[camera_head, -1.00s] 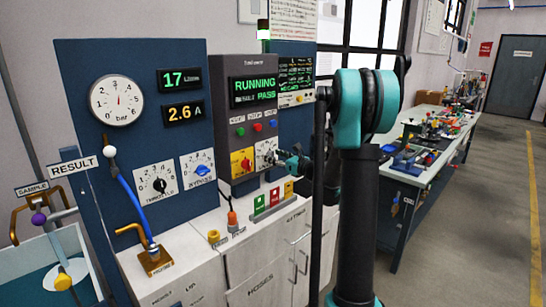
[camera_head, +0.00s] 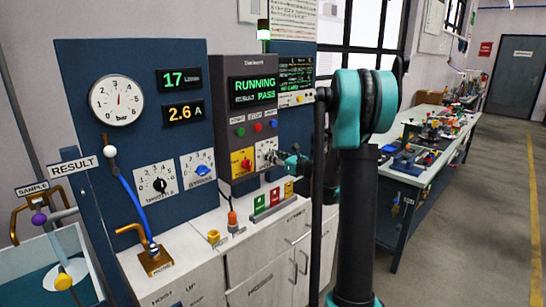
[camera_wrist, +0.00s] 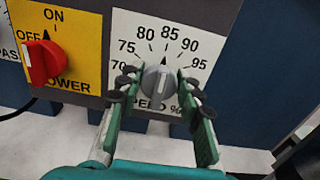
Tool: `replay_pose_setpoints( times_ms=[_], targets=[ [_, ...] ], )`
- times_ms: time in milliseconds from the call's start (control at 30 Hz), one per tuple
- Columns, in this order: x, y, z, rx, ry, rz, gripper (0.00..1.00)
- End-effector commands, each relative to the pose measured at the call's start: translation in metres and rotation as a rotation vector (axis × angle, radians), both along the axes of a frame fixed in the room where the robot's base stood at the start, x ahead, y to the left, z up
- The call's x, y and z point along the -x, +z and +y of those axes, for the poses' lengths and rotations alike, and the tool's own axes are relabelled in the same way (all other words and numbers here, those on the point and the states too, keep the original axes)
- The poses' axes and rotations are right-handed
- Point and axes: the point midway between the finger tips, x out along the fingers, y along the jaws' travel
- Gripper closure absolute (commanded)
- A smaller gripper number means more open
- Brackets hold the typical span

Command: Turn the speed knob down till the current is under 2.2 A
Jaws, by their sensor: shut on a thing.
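The grey speed knob (camera_wrist: 162,82) sits on a white dial plate marked from 70 to 95 plus a partly covered mark. Its dark pointer tip is up near 85. My gripper (camera_wrist: 160,84) is shut on the knob, with a green finger on each side of it. In the head view my gripper (camera_head: 287,163) is at the white speed plate (camera_head: 264,150), and the knob is mostly hidden. The current display (camera_head: 184,113) reads 2.6 A.
A red power knob (camera_wrist: 43,62) on a yellow plate is close to the left of my gripper. The flow display (camera_head: 179,78) reads 17. The screen (camera_head: 254,91) says RUNNING and PASS. Coloured tags (camera_head: 274,197) stand on the counter below.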

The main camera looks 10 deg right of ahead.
Motion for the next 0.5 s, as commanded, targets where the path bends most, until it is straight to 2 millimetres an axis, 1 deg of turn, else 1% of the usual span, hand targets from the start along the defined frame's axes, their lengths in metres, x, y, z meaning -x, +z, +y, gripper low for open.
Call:
replay_pose_setpoints(
  times_ms=[167,500],
  targets=[
    [0.0005,-0.0001,0.0003,0.057,0.0,-0.041,0.94],
    [0.0012,-0.0003,0.0011,0.243,0.0,-0.176,0.94]
  ],
)
